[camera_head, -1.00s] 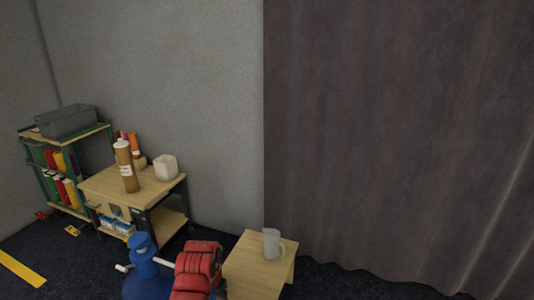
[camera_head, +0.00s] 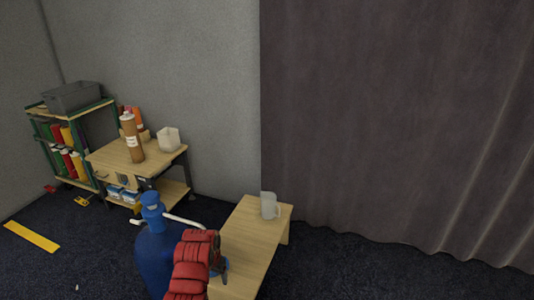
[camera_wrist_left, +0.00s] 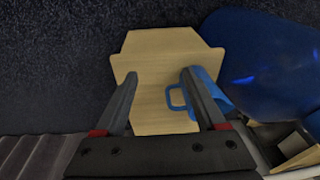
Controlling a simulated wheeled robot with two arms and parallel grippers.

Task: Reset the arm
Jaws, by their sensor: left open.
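My left arm in its red sleeve comes in at the bottom of the head view. Its dark left gripper (camera_head: 218,262) is over the light wooden table (camera_head: 250,232), partly hidden by the sleeve. In the left wrist view the gripper (camera_wrist_left: 158,75) has its two fingers wide apart with nothing held. The wooden table (camera_wrist_left: 155,60) shows below them. A blue mug (camera_wrist_left: 177,97) is beside the right finger, which partly hides it; whether they touch I cannot tell. My right gripper is in neither view.
A pale grey mug (camera_head: 269,207) stands at the table's far end. A big blue bottle (camera_head: 154,250) with a white handle stands left of the table. A small desk (camera_head: 118,154) and a shelf (camera_head: 56,150) are behind. Dark floor to the right is clear.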

